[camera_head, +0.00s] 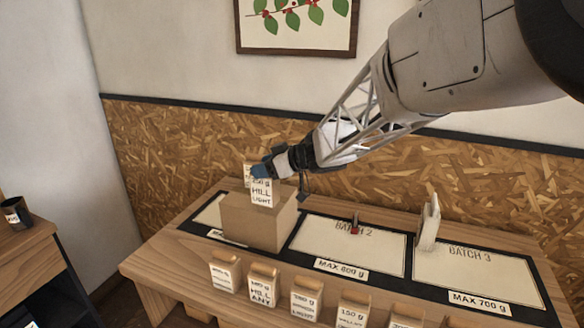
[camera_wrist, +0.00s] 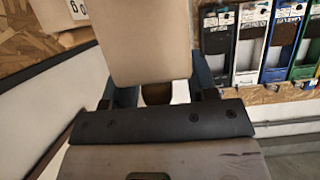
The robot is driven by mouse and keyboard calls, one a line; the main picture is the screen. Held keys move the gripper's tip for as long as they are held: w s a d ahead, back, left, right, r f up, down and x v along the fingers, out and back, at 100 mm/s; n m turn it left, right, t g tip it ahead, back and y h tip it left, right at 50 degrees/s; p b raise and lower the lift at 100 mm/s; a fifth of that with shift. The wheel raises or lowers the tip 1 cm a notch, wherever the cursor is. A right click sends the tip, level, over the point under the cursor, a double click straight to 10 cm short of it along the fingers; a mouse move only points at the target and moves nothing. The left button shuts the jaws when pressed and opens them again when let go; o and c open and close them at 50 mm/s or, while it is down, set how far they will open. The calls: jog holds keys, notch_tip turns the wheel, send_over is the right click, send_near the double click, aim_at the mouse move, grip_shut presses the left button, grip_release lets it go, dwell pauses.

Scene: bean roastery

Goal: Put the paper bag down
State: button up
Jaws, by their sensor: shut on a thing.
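The paper bag (camera_head: 261,193) has a white label that reads HILL LIGHT, with a weight in grams above it. My gripper (camera_head: 262,172) is shut on its upper part, over the left end of the table. In the wrist view the tan bag (camera_wrist: 140,40) sits between the two fingers (camera_wrist: 155,92). A brown cardboard box (camera_head: 255,232) stands on the left mat, and the bag overlaps its top in the head view. I cannot tell whether the bag is above the box, in it or touching it. My gripper hides the bag's top.
The batch 2 mat (camera_head: 330,255) is mostly bare, with a small red and dark thing (camera_head: 355,227). On the batch 3 mat (camera_head: 470,272) a pale upright thing (camera_head: 430,222) stands at the left. Several labelled bags (camera_head: 263,283) line the front edge. A dark mug (camera_head: 16,213) stands far left.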

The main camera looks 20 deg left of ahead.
jog(key=w+a, duration=0.4)
jog(key=w, duration=0.1)
jog(key=shift+a+f, duration=0.15)
jog(key=shift+f, duration=0.15)
jog(key=shift+f, duration=0.1)
jog(key=shift+f, duration=1.65)
jog(key=shift+f, duration=0.15)
jog(key=o, duration=1.3)
jog(key=shift+o, duration=0.2)
